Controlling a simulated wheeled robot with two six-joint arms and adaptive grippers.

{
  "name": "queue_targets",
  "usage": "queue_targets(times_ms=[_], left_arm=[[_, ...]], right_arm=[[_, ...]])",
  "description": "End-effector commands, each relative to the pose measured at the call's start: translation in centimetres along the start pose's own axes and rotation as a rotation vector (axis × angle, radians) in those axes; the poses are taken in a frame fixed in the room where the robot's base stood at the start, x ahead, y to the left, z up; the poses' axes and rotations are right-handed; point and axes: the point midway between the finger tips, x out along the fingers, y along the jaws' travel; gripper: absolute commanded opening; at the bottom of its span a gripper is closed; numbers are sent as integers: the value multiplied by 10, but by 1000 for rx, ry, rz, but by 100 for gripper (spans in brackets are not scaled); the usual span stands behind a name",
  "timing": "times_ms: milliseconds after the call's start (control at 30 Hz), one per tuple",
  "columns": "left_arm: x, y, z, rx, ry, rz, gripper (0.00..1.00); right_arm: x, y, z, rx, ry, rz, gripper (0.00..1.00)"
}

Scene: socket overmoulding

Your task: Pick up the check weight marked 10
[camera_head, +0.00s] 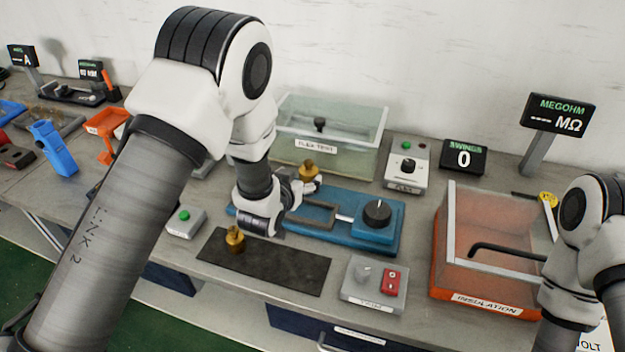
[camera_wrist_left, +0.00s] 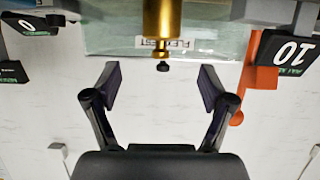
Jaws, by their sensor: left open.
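Two brass check weights show in the head view. One weight (camera_head: 309,171) stands at the blue fixture, by the fingers of my left gripper (camera_head: 304,186). The other weight (camera_head: 234,240) stands on the dark mat. I cannot read a mark on either. In the left wrist view, which is upside down, a brass weight (camera_wrist_left: 162,18) with a small knob shows at the top middle. My left gripper (camera_wrist_left: 160,80) is open there, with its fingers wide apart and nothing between them; the weight is ahead of the fingertips. My right gripper is out of view.
The blue fixture (camera_head: 375,235) with a black knob lies beside my left gripper. A glass-walled tank (camera_head: 345,160) stands behind it. The dark mat (camera_head: 285,272) and a switch box (camera_head: 372,290) are in front. An orange-based clear box (camera_head: 450,280) stands at right.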

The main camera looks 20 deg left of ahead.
Motion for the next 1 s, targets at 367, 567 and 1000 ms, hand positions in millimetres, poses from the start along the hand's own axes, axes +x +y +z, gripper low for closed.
queue_targets(times_ms=[367, 567, 1000], left_arm=[[43, -1, 0, -1, -1, 0, 82], [76, -2, 1, 0, -1, 0, 82], [80, -2, 2, 0, -1, 0, 8]], right_arm=[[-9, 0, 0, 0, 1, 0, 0], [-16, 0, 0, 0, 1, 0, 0], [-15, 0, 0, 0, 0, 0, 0]])
